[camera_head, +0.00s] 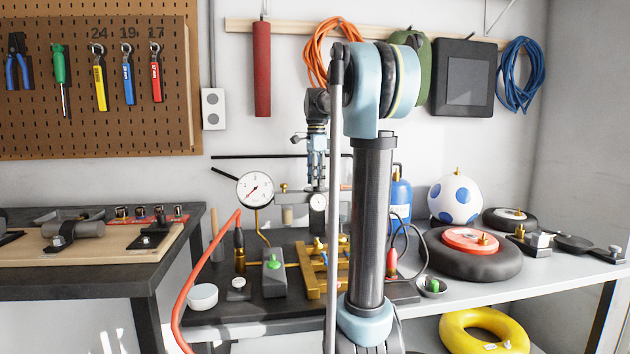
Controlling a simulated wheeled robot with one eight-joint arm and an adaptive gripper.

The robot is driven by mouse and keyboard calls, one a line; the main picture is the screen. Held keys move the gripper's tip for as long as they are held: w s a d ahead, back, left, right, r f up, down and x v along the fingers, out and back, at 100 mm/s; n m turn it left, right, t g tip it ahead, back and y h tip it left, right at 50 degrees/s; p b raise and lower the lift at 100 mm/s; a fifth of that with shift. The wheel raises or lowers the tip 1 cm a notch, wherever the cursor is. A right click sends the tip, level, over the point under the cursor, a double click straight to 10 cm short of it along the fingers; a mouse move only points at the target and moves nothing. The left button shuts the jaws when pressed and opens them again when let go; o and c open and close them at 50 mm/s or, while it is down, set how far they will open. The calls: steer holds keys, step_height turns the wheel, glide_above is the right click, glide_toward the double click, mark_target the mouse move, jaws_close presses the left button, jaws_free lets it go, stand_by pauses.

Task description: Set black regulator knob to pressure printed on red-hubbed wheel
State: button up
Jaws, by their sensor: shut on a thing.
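The red-hubbed wheel (452,262) lies flat on the right part of the bench, a black tyre around a red hub with a brass valve. Any pressure print on it is too small to read. My gripper (317,183) points down behind my arm, at the back of the bench. It is shut at the top of a regulator with a small white-faced gauge (317,202). The black knob there is hidden between the fingers, and its setting cannot be read. A larger round dial gauge (255,189) stands to the left; its figures are too small to read.
A red hose (188,276) curves at the bench's left front. A green-buttoned grey box (274,273), brass fittings (312,268) and a white bowl (202,296) stand in front. A blue bottle (401,197), blue-spotted ball (455,200) and smaller wheel (510,219) are right. My arm blocks the middle.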

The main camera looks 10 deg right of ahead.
steer(key=shift+n, duration=0.3)
steer(key=n, duration=0.4)
steer(key=shift+w+n, duration=0.1)
steer(key=shift+n, duration=0.3)
steer(key=n, duration=0.4)
steer(key=shift+n, duration=0.3)
steer(key=n, duration=1)
steer(key=shift+n, duration=0.3)
steer(key=o, duration=1.1)
steer(key=shift+c, duration=0.2)
